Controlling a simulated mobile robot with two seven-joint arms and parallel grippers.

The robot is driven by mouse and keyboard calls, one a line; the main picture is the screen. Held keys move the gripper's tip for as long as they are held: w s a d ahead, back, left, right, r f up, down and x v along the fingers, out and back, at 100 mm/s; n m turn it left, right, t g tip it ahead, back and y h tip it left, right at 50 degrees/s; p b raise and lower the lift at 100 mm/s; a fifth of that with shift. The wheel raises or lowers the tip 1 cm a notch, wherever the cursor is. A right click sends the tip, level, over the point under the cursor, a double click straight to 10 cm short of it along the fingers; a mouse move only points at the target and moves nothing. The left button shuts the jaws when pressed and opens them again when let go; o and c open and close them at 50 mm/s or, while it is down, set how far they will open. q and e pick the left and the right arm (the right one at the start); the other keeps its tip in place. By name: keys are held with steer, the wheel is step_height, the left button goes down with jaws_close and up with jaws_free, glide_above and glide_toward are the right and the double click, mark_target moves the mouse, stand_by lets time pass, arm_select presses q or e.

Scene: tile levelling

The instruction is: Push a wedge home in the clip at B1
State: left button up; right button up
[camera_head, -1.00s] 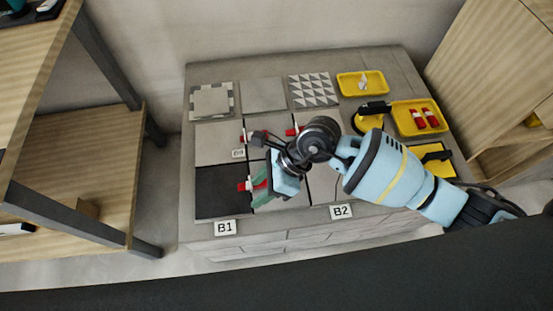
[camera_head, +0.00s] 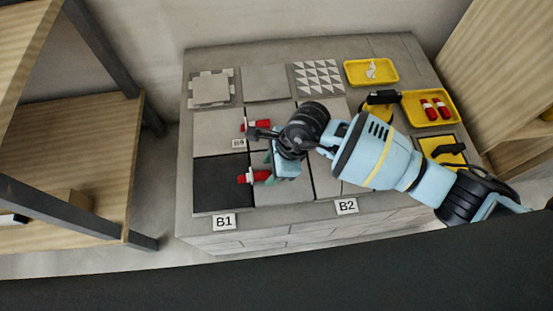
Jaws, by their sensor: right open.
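A red wedge (camera_head: 256,177) lies at the seam between the dark square (camera_head: 222,184) above the B1 label (camera_head: 224,222) and the grey tile to its right. The clip under it is too small to make out, and I cannot tell how far in the wedge sits. My right gripper (camera_head: 271,160) is open, with its greenish fingers just above and right of this wedge in the picture. Whether they touch it is unclear. A second red wedge (camera_head: 258,125) lies at the seam farther back. My left gripper is out of view.
A yellow tray (camera_head: 430,108) with red wedges stands at the right, with a smaller yellow tray (camera_head: 371,72) behind it. Loose tiles, one patterned (camera_head: 318,76), lie along the back. The B2 label (camera_head: 346,206) is at the front edge. My right arm covers the middle tiles.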

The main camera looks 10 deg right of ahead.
steer(key=shift+x, duration=0.85)
steer(key=c, duration=1)
